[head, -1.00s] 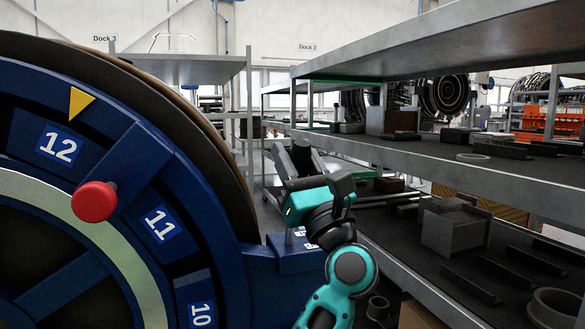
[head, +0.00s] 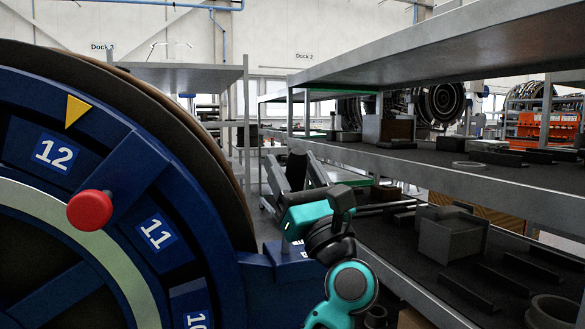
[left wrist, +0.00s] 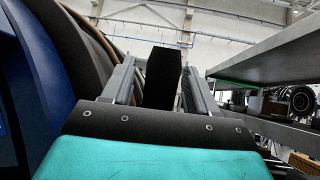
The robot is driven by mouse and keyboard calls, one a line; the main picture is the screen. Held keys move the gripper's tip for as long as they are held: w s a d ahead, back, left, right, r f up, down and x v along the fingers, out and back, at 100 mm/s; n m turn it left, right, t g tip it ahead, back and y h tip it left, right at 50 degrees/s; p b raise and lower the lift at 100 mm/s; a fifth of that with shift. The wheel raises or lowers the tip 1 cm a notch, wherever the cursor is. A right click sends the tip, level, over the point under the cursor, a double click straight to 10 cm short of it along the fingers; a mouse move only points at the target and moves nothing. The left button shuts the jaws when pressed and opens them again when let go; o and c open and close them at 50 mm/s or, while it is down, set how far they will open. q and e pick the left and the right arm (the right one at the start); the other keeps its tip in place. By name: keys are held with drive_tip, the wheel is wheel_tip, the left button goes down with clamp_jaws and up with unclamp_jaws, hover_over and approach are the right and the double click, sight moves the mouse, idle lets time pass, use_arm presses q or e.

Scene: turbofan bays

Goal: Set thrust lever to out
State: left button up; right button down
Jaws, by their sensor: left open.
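My left gripper (head: 293,165) is open, with its fingers pointing up and away, beside the big blue wheel-like fixture. In the left wrist view its two grey fingers (left wrist: 160,85) stand on either side of a black block (left wrist: 162,75), with gaps visible at both sides. This block may be the thrust lever's handle, but I cannot be sure. A blue box (head: 290,262) with white labels sits below the gripper, and a thin post rises from it behind my gripper. The labels are too small to read. My right gripper is out of view.
The blue fixture (head: 120,145) fills the left side, with a red knob (head: 90,210), number plates and a yellow pointer (head: 76,110). Grey shelving (head: 480,180) with dark parts stands close on the right. A grey rack (head: 180,75) stands behind.

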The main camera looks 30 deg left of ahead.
use_arm(q)
drive_tip(key=b+v, duration=0.1)
drive_tip(key=v, duration=1.1)
drive_tip(key=shift+d, duration=0.2)
drive_tip(key=shift+f, duration=0.15)
